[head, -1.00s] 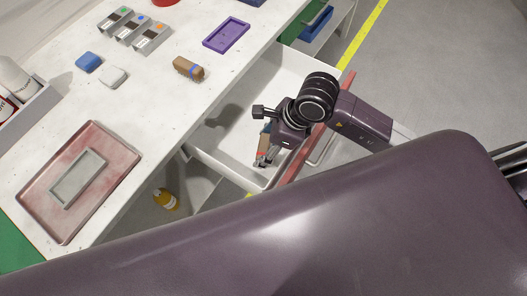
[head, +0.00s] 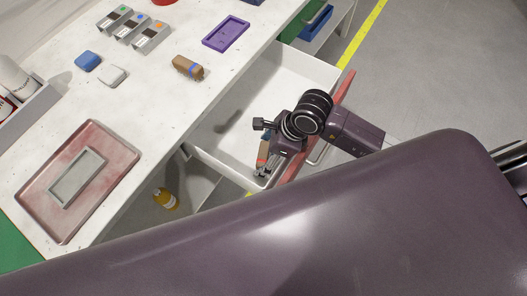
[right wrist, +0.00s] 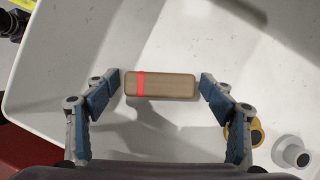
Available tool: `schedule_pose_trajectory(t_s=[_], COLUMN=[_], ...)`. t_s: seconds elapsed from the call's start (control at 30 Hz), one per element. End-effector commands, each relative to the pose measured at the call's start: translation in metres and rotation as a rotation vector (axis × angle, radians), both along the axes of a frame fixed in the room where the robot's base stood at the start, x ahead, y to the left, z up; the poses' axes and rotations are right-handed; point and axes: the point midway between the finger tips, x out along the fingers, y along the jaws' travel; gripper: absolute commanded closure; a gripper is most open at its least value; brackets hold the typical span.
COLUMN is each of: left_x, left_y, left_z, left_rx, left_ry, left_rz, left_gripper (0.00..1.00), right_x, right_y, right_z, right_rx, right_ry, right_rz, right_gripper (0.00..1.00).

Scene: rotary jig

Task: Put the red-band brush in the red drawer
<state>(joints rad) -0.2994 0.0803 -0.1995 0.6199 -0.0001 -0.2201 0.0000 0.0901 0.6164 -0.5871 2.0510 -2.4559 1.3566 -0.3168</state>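The red-band brush (right wrist: 167,85) is a tan block with a red band near one end. In the right wrist view it lies lengthwise between the fingertips of my right gripper (right wrist: 161,84), which look shut on its two ends. It also shows in the head view (head: 264,151), partly hidden by my right gripper (head: 263,150). The gripper holds it over the open drawer, near the drawer's front. My left gripper is not in view.
A blue-band brush (head: 187,67) lies on the white table (head: 130,105). A purple tray (head: 226,33), a red tray (head: 112,162), several small grey bins (head: 132,29) and two small blocks are also there. A yellow bottle (head: 165,199) stands below.

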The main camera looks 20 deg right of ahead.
Motion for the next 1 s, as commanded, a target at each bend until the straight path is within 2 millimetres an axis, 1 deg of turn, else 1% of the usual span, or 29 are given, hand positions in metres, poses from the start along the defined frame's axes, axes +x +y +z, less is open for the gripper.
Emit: schedule_pose_trajectory(t_s=[0.27,0.37,0.4,0.47,0.8,0.9,1.0], left_x=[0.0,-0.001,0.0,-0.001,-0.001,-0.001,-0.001], left_y=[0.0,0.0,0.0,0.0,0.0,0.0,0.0], left_z=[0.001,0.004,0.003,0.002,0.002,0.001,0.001], left_rx=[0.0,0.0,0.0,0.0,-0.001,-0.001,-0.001], left_ry=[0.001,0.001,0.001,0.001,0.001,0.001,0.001], left_rz=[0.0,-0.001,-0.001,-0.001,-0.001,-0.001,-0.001], left_gripper=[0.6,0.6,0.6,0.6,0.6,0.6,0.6], right_x=[0.0,0.0,0.0,-0.001,-0.015,-0.018,-0.021], right_y=[0.0,0.0,-0.002,-0.006,-0.03,-0.035,-0.038], right_z=[0.001,0.006,0.009,0.017,0.084,0.098,0.108], right_rx=[0.0,0.0,0.0,0.0,-0.003,-0.001,-0.002], right_ry=[0.0,0.0,-0.002,-0.004,-0.005,-0.003,-0.001], right_rz=[0.0,0.0,0.0,0.0,0.0,0.0,0.001], right_gripper=[0.22,0.22,0.22,0.22,0.22,0.22,0.22])
